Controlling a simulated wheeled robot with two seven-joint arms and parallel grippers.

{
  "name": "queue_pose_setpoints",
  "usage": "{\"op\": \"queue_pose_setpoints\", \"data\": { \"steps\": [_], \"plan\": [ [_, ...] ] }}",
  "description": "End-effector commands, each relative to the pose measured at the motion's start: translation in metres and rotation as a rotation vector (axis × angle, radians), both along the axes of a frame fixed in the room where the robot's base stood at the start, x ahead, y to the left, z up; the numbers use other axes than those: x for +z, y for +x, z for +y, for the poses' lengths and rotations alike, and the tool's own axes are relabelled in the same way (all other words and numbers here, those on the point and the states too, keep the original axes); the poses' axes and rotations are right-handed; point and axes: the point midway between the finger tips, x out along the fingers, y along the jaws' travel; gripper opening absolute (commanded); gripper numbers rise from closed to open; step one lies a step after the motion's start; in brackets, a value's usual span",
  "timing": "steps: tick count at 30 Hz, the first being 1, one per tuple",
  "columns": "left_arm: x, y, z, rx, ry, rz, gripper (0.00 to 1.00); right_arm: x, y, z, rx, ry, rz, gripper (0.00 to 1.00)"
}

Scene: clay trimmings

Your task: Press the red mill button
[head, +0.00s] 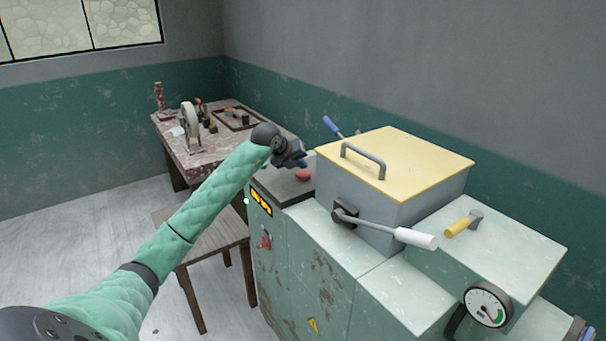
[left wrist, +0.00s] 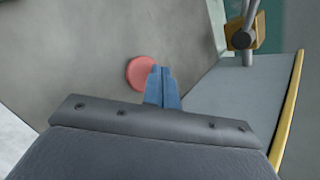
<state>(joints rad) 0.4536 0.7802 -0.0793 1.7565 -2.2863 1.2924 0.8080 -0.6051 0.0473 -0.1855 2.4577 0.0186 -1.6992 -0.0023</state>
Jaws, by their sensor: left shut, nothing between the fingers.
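The red mill button (head: 303,174) is a round, low knob on the dark top plate of the green machine cabinet, left of the yellow-lidded box. It also shows in the left wrist view (left wrist: 139,74), close by the fingertips. My left gripper (head: 303,162) is shut and empty, just above or beside the button. In the left wrist view its blue fingers (left wrist: 162,84) are together and overlap the button's right edge. I cannot tell whether they touch it. My right gripper is not in view.
The grey box with a yellow lid (head: 425,150) stands right of the button. A white-handled lever (head: 417,238) sticks out from its front. A wooden stool (head: 205,240) stands left of the cabinet (head: 330,270). A cluttered table (head: 190,158) is behind.

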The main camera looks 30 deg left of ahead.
Motion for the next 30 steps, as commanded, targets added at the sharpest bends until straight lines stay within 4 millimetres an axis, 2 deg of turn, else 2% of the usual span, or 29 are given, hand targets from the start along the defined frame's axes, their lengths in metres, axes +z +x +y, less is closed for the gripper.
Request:
{"op": "queue_pose_setpoints", "data": {
  "steps": [19,30],
  "plan": [
    [-0.0002,0.0,0.0,0.0,0.0,0.0,0.0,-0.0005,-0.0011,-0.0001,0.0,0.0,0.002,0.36],
    [-0.0084,-0.0003,0.0001,0.0,0.0,0.0,0.0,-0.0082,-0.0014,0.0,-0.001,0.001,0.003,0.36]
  ]
}}
